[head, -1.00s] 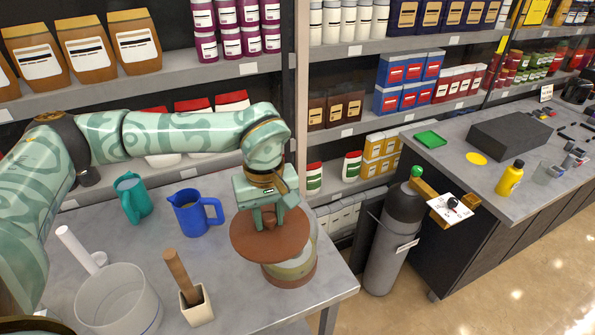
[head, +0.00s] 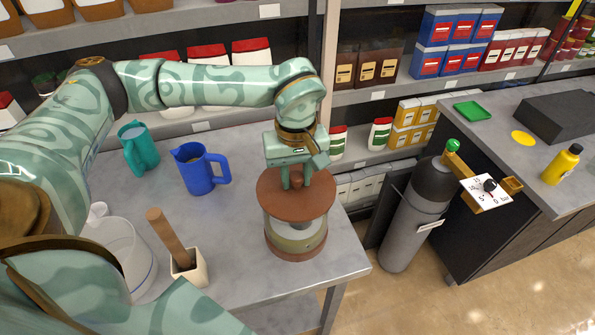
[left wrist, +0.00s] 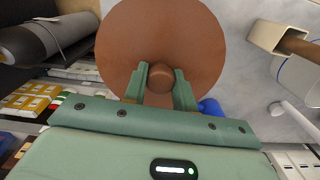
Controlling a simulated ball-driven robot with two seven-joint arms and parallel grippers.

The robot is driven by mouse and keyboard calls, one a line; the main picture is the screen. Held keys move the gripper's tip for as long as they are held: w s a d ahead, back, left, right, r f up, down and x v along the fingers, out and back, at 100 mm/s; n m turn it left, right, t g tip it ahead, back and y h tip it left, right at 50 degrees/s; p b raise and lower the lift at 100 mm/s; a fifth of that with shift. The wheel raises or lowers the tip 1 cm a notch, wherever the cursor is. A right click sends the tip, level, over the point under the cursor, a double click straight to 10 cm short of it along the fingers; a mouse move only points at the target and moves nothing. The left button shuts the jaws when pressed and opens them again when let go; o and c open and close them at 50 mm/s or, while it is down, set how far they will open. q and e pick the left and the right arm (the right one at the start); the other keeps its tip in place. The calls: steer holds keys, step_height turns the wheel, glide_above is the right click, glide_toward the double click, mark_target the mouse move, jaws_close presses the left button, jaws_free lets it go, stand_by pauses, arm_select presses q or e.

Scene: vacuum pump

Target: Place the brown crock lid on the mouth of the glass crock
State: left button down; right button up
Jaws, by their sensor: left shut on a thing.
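The brown crock lid (head: 283,204) is a flat round disc with a small knob. My left gripper (head: 296,182) is shut on that knob from above, and the lid hangs about level. In the left wrist view the lid (left wrist: 165,30) faces the camera, with its knob between the fingers (left wrist: 160,76). Directly below the lid stands a round, partly see-through crock (head: 296,238) with a pale band and a brown foot. The lid hides its mouth, so I cannot tell whether they touch. My right gripper is not in view.
On the grey table (head: 345,262) stand a blue jug (head: 197,172), a teal jug (head: 137,150), a pale pot with a wooden handle (head: 185,268) and a large clear vessel (head: 128,245), partly behind my arm. A grey cylinder (head: 412,225) stands right of the table.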

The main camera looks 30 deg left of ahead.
mark_target(295, 175)
arm_select(q)
steer(key=shift+s+f, duration=0.1)
steer(key=shift+f, duration=0.45)
steer(key=shift+f+b, duration=0.4)
steer(key=shift+f, duration=0.1)
steer(key=c, duration=1)
jaws_free()
steer(key=shift+c, duration=0.2)
step_height(295, 175, up, 16)
steer(key=p, duration=0.2)
steer(key=shift+r, duration=0.15)
